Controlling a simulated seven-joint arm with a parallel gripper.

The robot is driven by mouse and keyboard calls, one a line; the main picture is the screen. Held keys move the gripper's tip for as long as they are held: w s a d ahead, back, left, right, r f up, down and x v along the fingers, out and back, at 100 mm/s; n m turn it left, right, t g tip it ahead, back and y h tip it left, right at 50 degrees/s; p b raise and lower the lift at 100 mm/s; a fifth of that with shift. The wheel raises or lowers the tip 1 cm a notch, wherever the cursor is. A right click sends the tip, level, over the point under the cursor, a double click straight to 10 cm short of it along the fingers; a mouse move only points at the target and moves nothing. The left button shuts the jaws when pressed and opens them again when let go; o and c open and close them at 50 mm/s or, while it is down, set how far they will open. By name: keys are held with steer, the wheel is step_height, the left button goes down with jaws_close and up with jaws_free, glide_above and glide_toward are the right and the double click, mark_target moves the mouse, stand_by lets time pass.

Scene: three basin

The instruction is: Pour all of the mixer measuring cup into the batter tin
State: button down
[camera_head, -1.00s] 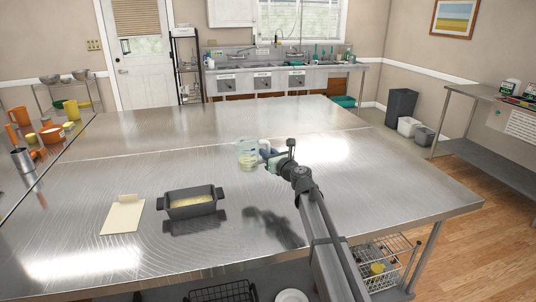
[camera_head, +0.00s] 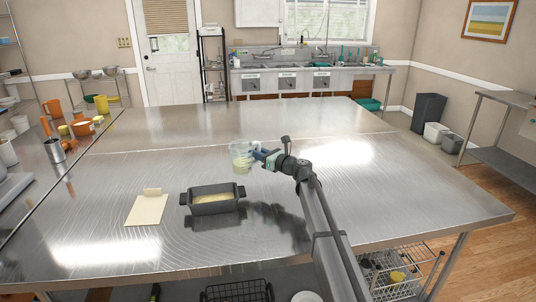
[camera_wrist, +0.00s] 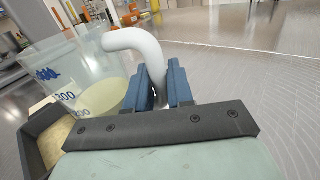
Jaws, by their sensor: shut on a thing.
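The mixer measuring cup (camera_head: 241,156) is clear, with pale yellow batter in it. In the wrist view the cup (camera_wrist: 85,75) shows blue markings and a white handle (camera_wrist: 140,48). My gripper (camera_head: 262,155) is shut on that handle; its blue fingers (camera_wrist: 166,85) show on both sides of it in the wrist view. The cup looks held above the table, close to upright. The batter tin (camera_head: 213,200) is a dark rectangular pan with pale yellow batter in it, left of and nearer than the cup. Part of the tin (camera_wrist: 45,130) shows at the wrist view's lower left, partly hidden by the cup.
The steel table (camera_head: 330,190) is mostly clear around the tin. A cream card (camera_head: 147,209) lies left of the tin. Orange and yellow containers (camera_head: 84,127) stand on a counter at far left. Sinks (camera_head: 300,80) line the back wall.

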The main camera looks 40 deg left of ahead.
steer(key=shift+s+n+g, duration=0.6)
steer(key=shift+s+g, duration=0.4)
steer(key=shift+s, duration=0.05)
